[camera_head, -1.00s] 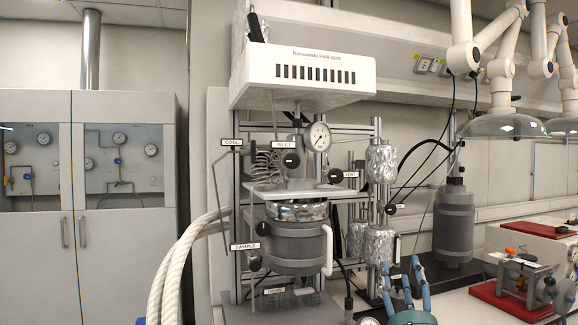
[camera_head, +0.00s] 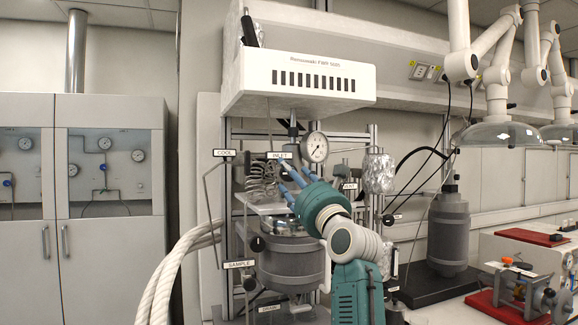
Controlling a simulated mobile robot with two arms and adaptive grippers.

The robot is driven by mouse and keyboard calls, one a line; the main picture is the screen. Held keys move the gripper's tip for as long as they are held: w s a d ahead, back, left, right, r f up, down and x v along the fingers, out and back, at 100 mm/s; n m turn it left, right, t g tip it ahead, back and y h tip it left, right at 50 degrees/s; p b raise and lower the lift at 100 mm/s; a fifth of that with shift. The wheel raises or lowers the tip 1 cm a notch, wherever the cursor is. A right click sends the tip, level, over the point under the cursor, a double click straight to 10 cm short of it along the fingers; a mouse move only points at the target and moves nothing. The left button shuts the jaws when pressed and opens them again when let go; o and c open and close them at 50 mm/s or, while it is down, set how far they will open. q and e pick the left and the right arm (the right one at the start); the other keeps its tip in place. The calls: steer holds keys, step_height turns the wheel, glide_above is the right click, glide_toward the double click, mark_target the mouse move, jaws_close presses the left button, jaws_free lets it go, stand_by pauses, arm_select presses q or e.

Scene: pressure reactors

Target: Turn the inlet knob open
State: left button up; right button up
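The INLET label (camera_head: 279,155) hangs on the reactor just below the white housing. The round black inlet knob under it is hidden behind the blue fingers of my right gripper (camera_head: 283,174). That gripper comes up from the lower right, with its fingers pointing up and left at the knob's place. The fingers look spread apart; whether they touch the knob I cannot tell. My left gripper is not in view.
A pressure gauge (camera_head: 315,147) sits right of the label, close to the fingers. The COOL label (camera_head: 224,153) and a metal coil (camera_head: 262,178) are to the left. Foil-wrapped cylinder (camera_head: 379,174) stands to the right. White hoses (camera_head: 172,270) run at lower left.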

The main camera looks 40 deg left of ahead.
arm_select(q)
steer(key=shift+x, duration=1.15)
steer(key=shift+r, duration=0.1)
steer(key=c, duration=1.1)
steer(key=shift+p, duration=0.3)
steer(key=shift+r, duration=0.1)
